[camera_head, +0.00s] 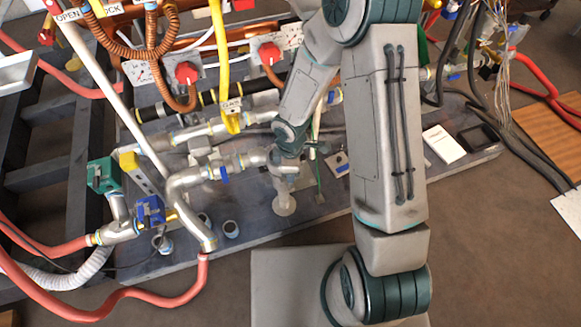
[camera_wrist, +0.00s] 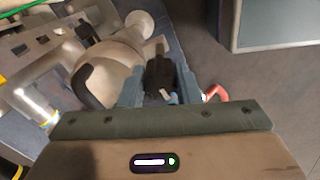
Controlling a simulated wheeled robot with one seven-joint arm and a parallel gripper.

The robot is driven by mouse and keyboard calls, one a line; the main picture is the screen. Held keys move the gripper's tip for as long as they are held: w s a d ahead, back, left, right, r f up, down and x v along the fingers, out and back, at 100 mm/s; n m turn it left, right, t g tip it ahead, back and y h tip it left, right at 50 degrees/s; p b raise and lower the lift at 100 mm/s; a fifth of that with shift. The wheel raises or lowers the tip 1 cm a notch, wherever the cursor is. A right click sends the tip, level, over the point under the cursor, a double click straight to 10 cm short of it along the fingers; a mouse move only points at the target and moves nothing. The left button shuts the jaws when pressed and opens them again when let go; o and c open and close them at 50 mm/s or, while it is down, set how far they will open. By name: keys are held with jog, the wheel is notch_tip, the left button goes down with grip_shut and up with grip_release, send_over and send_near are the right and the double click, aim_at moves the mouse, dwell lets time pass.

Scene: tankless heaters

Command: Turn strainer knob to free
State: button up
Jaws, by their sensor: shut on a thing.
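The strainer knob (camera_wrist: 159,76) is a small dark piece between the two blue-grey fingers of my gripper (camera_wrist: 161,82) in the wrist view. My gripper is shut on it. The pale, rounded strainer body (camera_wrist: 106,72) lies just left of the fingers, joined to a metal pipe. In the head view my forearm reaches down to the pipework and the wrist sits at the right end of the pipe run. The fingers and knob are too small and covered to make out there. The knob's markings and exact turn angle cannot be read.
Metal pipes (camera_head: 195,178) with a blue valve (camera_head: 150,210) and green valve (camera_head: 103,174) lie left. Red hoses (camera_head: 105,305) cross the front left. A white card (camera_head: 443,143) lies right on the dark board.

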jog(key=shift+a+n, duration=0.1)
jog(key=shift+n, duration=0.2)
jog(key=o, duration=1)
notch_tip(320, 180, up, 14)
jog(key=p, duration=0.6)
jog(key=shift+f, duration=0.1)
